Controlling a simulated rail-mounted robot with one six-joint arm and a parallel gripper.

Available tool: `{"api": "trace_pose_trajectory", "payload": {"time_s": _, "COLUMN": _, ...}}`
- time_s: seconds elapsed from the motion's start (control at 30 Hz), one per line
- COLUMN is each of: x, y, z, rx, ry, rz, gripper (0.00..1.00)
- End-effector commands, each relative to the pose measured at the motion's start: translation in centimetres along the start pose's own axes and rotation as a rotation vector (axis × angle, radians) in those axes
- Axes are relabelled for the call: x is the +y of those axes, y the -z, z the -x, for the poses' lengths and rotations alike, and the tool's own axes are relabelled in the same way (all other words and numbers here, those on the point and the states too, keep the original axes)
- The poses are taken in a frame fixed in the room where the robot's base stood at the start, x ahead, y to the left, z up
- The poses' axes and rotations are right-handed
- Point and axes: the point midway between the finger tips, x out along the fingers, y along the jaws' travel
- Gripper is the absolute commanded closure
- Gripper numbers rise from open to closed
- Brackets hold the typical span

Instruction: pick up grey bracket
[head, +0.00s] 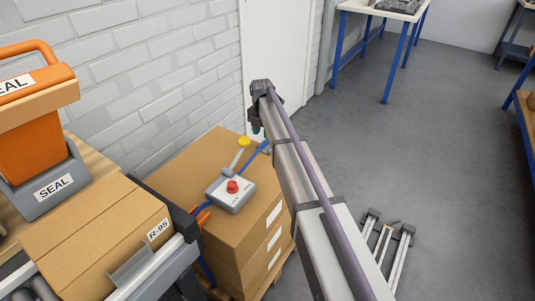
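I cannot make out a grey bracket for certain in the head view. My arm reaches up from the bottom right to a dark joint above the stacked cardboard boxes (185,172). My gripper's fingers do not show, so I cannot see whether they hold anything. A small dark green piece shows just below the arm's far end.
A grey control box (231,192) with a red button and a yellow-knobbed lever sits on the boxes. Left are an orange SEAL machine (38,128) and a carton marked R-95 (92,232).

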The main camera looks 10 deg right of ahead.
Motion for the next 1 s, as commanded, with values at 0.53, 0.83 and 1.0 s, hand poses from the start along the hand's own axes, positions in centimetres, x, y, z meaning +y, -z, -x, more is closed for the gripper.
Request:
{"api": "trace_pose_trajectory", "payload": {"time_s": 0.53, "x": 0.0, "y": 0.0, "z": -4.9, "rx": 0.000, "ry": -0.001, "rz": 0.000, "gripper": 0.62}}
{"api": "trace_pose_trajectory", "payload": {"time_s": 0.83, "x": 0.0, "y": 0.0, "z": -4.9, "rx": 0.000, "ry": -0.001, "rz": 0.000, "gripper": 0.90}}
{"api": "trace_pose_trajectory", "payload": {"time_s": 1.0, "x": 0.0, "y": 0.0, "z": -4.9, "rx": 0.000, "ry": -0.001, "rz": -0.001, "gripper": 1.00}}
